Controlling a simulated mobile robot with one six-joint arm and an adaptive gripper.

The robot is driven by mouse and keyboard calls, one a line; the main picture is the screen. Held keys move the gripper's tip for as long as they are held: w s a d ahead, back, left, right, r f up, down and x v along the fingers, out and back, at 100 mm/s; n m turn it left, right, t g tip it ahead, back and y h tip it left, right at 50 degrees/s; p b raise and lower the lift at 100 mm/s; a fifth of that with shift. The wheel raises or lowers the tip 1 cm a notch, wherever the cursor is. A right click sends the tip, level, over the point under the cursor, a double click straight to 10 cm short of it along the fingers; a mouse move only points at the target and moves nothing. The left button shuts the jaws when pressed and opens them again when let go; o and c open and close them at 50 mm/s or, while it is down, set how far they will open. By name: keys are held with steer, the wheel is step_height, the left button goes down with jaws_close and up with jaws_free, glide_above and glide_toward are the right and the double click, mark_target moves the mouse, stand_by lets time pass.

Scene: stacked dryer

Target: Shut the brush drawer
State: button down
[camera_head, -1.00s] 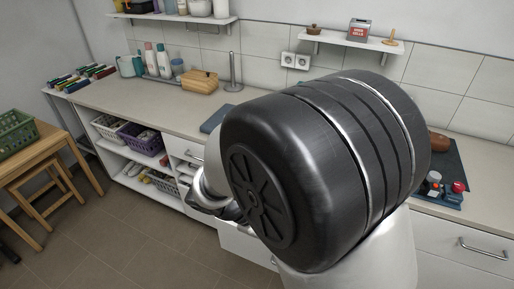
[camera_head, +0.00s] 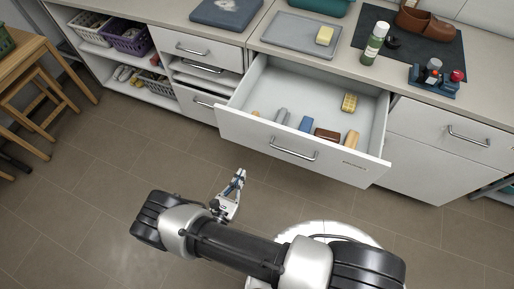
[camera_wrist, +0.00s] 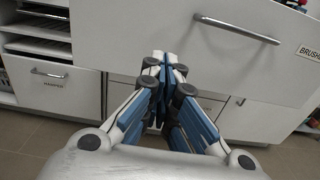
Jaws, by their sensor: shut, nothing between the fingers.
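The brush drawer (camera_head: 300,134) stands pulled well out under the counter in the head view, with several brushes and blocks lying inside. Its front carries a metal bar handle (camera_head: 293,155). In the wrist view the drawer front (camera_wrist: 205,45) fills the upper part, with its handle (camera_wrist: 237,30) at upper right and a partly cut-off "BRUSH" label at the right edge. My gripper (camera_head: 240,174) is shut and empty, in front of and left of the drawer front, apart from the handle. In the wrist view its fingertips (camera_wrist: 165,62) meet below and left of the handle.
Left of the drawer are closed drawers (camera_head: 192,50) and open shelves with a purple basket (camera_head: 131,37). A closed drawer (camera_head: 452,132) is on the right. Floor in front is clear.

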mark_target(259, 140)
steer(key=b+x, duration=0.2)
steer(key=x, duration=1.1)
steer(key=shift+w+f, duration=0.2)
steer(key=shift+w, duration=0.1)
steer(key=shift+w+d, duration=0.1)
steer(key=shift+w, duration=0.1)
